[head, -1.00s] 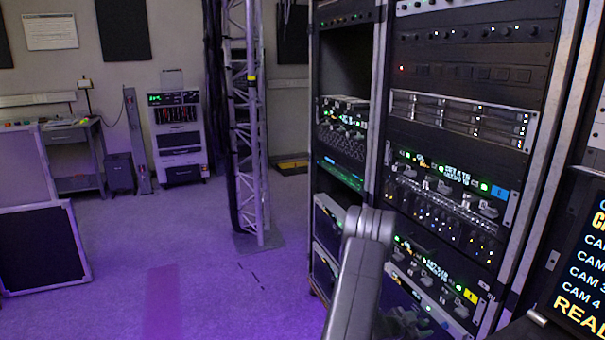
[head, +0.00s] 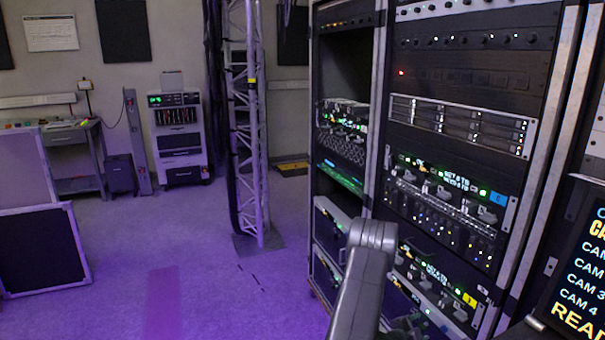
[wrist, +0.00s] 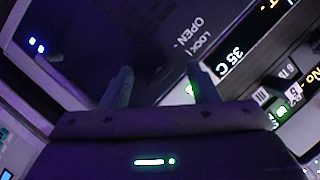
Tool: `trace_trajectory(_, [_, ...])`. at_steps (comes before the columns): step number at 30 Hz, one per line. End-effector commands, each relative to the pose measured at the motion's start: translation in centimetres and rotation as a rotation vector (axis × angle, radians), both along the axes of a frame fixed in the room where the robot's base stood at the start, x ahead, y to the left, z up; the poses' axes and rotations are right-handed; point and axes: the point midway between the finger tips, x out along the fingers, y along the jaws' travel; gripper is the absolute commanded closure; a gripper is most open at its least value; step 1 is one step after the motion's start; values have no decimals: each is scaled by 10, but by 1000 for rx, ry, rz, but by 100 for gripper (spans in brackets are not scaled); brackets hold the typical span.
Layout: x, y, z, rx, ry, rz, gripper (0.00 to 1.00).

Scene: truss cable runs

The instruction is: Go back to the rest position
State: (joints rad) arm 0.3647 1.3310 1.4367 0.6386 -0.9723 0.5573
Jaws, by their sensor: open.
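My gripper (wrist: 160,85) shows in the wrist view with its two fingers apart and nothing between them. A dark panel (wrist: 130,30) with the printed words OPEN and LOCK lies in front of the fingers; I cannot tell whether they touch it. In the head view my grey arm rises at the lower middle, in front of the equipment racks, and hides part of the lower units. My gripper is not clearly visible there.
A tall rack (head: 470,60) with several lit units stands close on the right, beside a second rack (head: 345,60). A monitor (head: 580,270) is at the right edge. A truss tower (head: 247,120) stands behind. The purple floor (head: 220,290) at left is mostly clear, with a framed panel (head: 40,250) at its edge.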

Motion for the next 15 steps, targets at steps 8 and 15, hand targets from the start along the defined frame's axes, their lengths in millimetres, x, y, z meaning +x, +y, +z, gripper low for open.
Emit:
trace_trajectory(8, [-10,12,3,46,-110,2,45])
trace_trajectory(15, [-39,47,14,45,-107,2,45])
